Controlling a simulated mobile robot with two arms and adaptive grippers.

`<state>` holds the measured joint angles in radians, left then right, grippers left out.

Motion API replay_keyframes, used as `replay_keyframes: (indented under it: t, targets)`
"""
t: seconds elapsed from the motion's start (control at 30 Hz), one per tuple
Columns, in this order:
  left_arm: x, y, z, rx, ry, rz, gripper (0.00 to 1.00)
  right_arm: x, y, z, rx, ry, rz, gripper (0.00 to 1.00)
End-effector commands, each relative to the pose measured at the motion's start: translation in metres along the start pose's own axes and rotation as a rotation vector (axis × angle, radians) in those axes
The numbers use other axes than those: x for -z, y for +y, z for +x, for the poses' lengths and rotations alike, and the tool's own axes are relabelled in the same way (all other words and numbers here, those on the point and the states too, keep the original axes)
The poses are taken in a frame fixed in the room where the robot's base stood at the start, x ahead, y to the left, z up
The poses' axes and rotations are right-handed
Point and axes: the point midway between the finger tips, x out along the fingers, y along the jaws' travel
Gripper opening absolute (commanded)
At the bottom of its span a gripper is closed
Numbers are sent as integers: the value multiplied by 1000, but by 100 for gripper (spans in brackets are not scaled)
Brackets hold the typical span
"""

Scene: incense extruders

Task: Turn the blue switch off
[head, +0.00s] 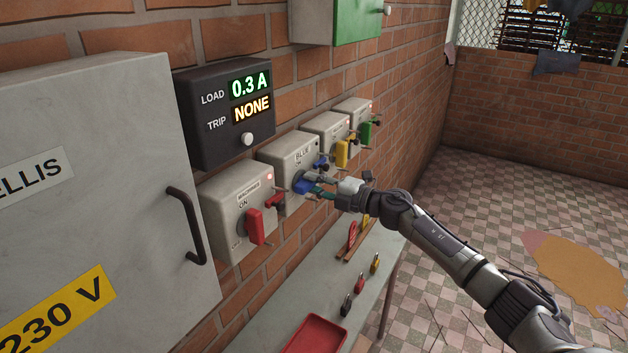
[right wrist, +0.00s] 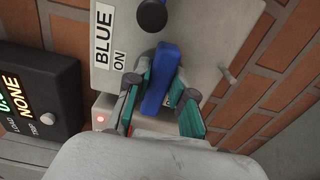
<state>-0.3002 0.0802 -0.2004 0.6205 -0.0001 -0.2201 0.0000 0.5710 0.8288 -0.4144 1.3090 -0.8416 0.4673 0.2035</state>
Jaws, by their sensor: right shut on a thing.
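The blue switch box (head: 283,158) is on the brick wall, with a "BLUE" label and an "ON" mark. Its blue handle (head: 302,187) sticks out of the front and also shows in the right wrist view (right wrist: 162,72). My right gripper (head: 322,187) reaches in from the right and is shut on the handle, with a teal finger on each side of it. The handle lies near the "ON" label in the right wrist view. My gripper hides part of the box front and any "OFF" mark. My left gripper is not in view.
A red-handled box (head: 230,215) is close on the left; yellow (head: 341,153) and green (head: 366,134) handles are to the right. A dark display (head: 215,115) reads 0.3 A, trip NONE. Below is a bench (head: 270,318) with padlocks and a red tray (head: 314,335).

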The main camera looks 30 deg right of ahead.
Motion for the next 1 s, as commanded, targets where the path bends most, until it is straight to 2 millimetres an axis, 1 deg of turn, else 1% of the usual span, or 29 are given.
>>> replay_keyframes:
  t: [0.43,0.47,0.6,0.87,1.0]
  targets:
    - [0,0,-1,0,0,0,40,-1,0,0,-1,-2,16,0]
    - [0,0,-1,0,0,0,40,-1,0,0,-1,-2,16,24]
    - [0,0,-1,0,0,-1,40,-1,0,0,-1,-1,14,48]
    - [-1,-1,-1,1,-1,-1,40,0,0,0,0,0,13,48]
    - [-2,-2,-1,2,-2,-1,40,-1,-2,-7,2,-1,13,48]
